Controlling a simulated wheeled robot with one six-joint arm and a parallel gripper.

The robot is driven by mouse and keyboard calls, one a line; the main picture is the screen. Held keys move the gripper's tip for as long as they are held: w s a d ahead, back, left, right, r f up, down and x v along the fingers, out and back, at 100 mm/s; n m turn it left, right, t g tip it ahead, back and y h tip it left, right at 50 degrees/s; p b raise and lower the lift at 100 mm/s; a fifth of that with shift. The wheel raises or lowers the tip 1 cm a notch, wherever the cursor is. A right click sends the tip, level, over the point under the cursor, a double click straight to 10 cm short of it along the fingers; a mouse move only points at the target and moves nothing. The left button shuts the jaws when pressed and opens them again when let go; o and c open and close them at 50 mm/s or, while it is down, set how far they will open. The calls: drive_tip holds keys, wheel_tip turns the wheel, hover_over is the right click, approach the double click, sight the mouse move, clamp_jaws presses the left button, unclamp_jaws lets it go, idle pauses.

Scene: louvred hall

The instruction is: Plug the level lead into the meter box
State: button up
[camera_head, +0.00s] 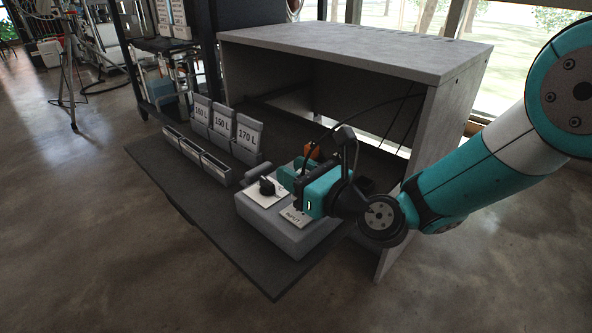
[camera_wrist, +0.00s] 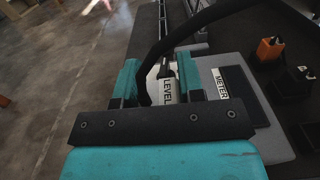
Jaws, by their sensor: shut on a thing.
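The grey meter box (camera_head: 283,231) stands on the dark shelf board, with a dark knob (camera_head: 267,186) on a pale plate on top. In the wrist view its METER label (camera_wrist: 221,84) lies right of my gripper. My gripper (camera_head: 300,182) is over the box; in the wrist view its teal fingers (camera_wrist: 159,82) are shut on the level lead's white plug (camera_wrist: 168,89), marked LEVEL. The lead's black cable (camera_wrist: 190,28) arches away to the upper right. The plug's far end and any socket are hidden, so I cannot tell whether it is in the box.
A grey hood (camera_head: 350,50) stands over the back of the board (camera_head: 190,190). Cards marked 160 L, 150 L and 170 L (camera_head: 246,137) stand behind a low tray (camera_head: 196,154). An orange block (camera_wrist: 269,49) and a black one (camera_wrist: 292,86) lie right of the box.

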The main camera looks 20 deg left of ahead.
drive_tip(key=shift+s, duration=0.1)
idle(0.6)
drive_tip(key=shift+f+b, duration=0.7)
drive_tip(key=shift+f, duration=0.7)
drive_tip(key=o, duration=1)
drive_tip(key=shift+a, duration=0.1)
drive_tip(key=shift+r, duration=0.1)
